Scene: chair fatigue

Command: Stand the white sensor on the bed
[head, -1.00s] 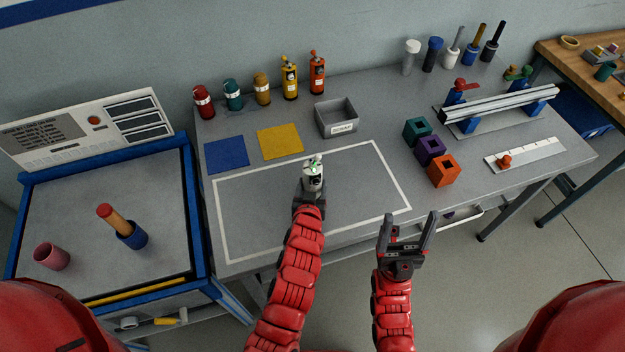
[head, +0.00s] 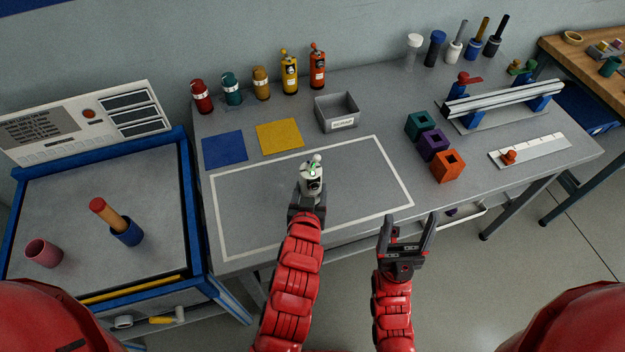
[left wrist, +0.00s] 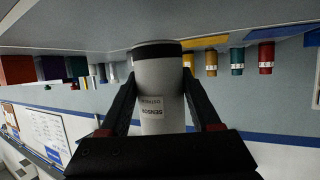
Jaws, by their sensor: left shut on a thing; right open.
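The white sensor (head: 309,184) is held upright in my left gripper (head: 307,205), over the white-outlined area of the grey table in the head view. Whether its base touches the table cannot be told. In the left wrist view the white sensor (left wrist: 160,92), with a "SENSOR" label, sits between the fingers of my left gripper (left wrist: 160,100). The bed (head: 75,215) is the grey, blue-framed surface at the left, with a sign panel behind it. My right gripper (head: 405,238) is open and empty at the table's front edge.
A grey bin (head: 337,113), several bottles and coloured blocks (head: 434,144) stand on the table. A gap separates table and bed.

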